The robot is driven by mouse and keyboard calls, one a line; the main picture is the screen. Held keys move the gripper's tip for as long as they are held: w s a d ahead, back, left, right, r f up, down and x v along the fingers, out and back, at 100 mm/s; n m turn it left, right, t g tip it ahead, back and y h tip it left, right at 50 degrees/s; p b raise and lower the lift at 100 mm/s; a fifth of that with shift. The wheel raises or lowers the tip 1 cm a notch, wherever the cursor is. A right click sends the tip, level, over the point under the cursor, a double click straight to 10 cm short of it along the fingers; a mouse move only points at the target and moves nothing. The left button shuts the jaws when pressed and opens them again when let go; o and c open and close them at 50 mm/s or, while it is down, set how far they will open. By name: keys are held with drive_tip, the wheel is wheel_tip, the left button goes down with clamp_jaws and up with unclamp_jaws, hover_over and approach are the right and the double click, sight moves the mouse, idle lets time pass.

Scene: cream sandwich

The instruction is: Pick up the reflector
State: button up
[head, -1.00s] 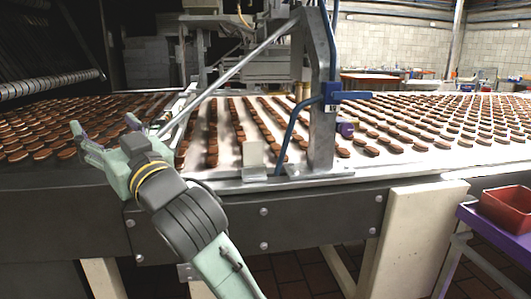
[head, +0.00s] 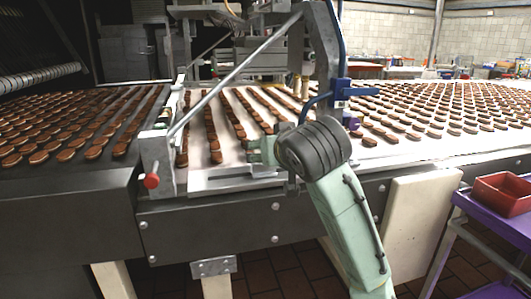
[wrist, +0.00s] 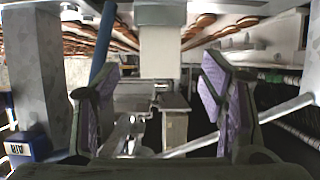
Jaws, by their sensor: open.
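A pale upright block (wrist: 162,52), which seems to be the reflector, stands ahead of my gripper in the wrist view. It sits between the two fingers as seen there, with gaps on both sides. My gripper (wrist: 160,78) is open, with purple pads on its fingers, and holds nothing. In the head view my gripper (head: 258,150) is at the conveyor's front edge, left of the metal upright. My own wrist hides part of it, and I cannot make out the block there. The distance from the fingertips to the block is hard to tell.
A grey metal upright (head: 325,50) with a blue fitting (head: 342,89) stands close to the right of my gripper. A diagonal bar (head: 235,68) runs above left. Rows of brown cookies (head: 213,137) lie on the belt. A red bin (head: 502,192) sits on a purple cart at right.

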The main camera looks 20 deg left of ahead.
drive_tip(key=shift+p+x, duration=0.65)
drive_tip(key=shift+x, duration=2.9)
drive_tip(key=shift+c, duration=0.5)
drive_tip(key=c, duration=1)
